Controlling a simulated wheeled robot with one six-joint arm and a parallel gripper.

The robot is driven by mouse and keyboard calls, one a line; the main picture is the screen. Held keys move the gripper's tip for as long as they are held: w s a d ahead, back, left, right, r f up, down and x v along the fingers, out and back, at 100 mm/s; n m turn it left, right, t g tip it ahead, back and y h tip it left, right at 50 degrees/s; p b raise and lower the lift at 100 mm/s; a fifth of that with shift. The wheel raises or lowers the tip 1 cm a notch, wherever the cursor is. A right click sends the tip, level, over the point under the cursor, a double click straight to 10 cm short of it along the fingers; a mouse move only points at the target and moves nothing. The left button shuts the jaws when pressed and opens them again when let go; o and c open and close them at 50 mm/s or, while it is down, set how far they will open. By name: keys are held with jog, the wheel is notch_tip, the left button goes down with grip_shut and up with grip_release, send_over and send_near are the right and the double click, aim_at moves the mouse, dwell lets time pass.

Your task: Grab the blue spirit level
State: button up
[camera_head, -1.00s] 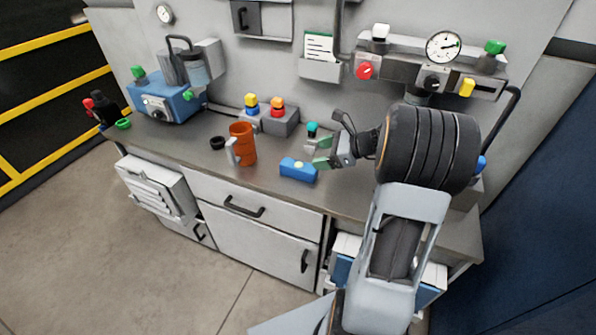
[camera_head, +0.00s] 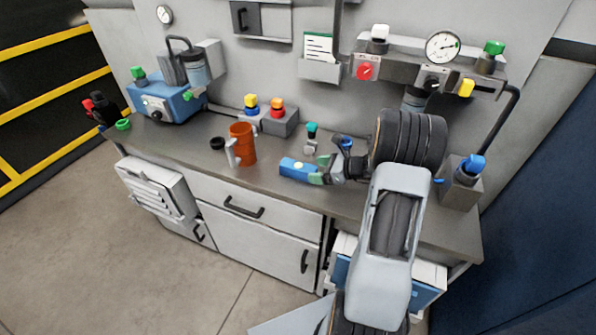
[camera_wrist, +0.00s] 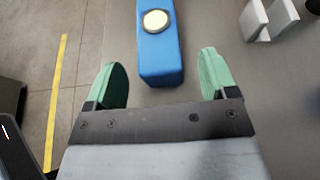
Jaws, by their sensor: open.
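The blue spirit level (camera_head: 294,167) lies on the workbench, with a pale round vial on its top. It also shows in the wrist view (camera_wrist: 160,58), where its near end lies between the planes of the two green fingertips, a little ahead of the palm. My gripper (camera_head: 322,172) is at the right end of the level in the head view. In the wrist view my gripper (camera_wrist: 157,82) is open, with a gap on each side of the level. I cannot tell the exact height of the fingers above the bench.
An orange mug-like container (camera_head: 242,146) stands left of the level. A teal-topped part (camera_head: 311,136) stands behind it, and a grey block with an orange button (camera_head: 278,118) is farther back. The bench's front edge (camera_head: 270,194) is close. Bench space just left of the level is clear.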

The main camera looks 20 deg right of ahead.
aim_at(313, 169)
jog(key=shift+x, duration=2.3)
jog(key=shift+c, duration=0.2)
jog(key=c, duration=1.1)
jog(key=shift+r, duration=0.15)
